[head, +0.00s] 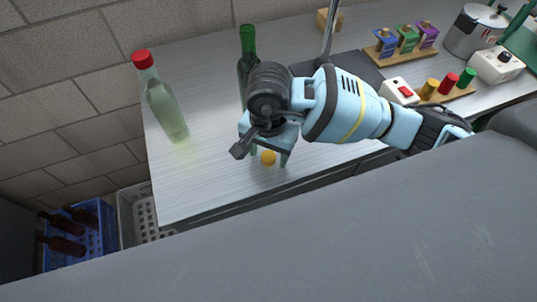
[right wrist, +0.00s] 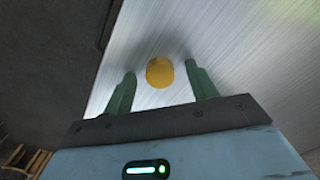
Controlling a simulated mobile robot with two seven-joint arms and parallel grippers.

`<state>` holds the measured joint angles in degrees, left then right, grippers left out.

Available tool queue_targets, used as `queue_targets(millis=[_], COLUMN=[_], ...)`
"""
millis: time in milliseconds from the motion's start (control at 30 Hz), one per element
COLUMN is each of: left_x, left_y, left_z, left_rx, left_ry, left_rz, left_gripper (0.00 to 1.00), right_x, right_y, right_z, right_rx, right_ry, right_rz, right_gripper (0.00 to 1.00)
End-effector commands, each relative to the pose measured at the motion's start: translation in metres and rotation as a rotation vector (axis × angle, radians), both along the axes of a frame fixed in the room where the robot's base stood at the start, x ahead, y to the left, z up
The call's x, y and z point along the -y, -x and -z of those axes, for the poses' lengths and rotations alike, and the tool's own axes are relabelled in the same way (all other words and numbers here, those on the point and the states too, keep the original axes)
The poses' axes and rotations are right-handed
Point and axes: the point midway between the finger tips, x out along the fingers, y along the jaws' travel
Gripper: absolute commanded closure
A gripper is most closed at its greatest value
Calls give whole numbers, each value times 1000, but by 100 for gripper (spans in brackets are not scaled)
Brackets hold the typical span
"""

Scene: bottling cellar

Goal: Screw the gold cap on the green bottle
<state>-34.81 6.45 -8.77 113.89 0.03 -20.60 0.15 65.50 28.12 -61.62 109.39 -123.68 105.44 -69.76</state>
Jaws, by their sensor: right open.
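The gold cap (head: 268,158) lies on the metal table near its front edge. In the right wrist view the gold cap (right wrist: 160,72) shows between and just beyond the two green fingertips. My right gripper (head: 270,160) is open and points down over the cap, one finger on each side; it also shows in the right wrist view (right wrist: 160,85). I cannot tell whether a finger touches the cap. The green bottle (head: 248,45) stands upright behind my right gripper; its lower part is hidden by the gripper, and its neck shows no gold cap. My left gripper is not in view.
A clear bottle with a red cap (head: 165,105) stands at the left. A pegboard with coloured pegs (head: 440,95), a red-switch box (head: 398,91) and a metal pot (head: 474,30) stand at the right. A blue crate of bottles (head: 95,235) is below the table's left edge.

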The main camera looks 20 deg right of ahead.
Motion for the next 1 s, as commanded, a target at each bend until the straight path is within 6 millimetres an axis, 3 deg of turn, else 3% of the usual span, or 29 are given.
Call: queue_targets(millis=[133, 500, 1000], left_x=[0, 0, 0], left_y=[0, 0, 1], left_z=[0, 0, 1], left_rx=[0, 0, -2], left_ry=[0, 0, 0], left_rz=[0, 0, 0], left_gripper=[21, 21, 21], right_x=[0, 0, 0], right_y=[0, 0, -1], right_z=[0, 0, -6], right_rx=[0, 0, 1], right_ry=[0, 0, 0], right_rz=[0, 0, 0], right_gripper=[44, 90, 91])
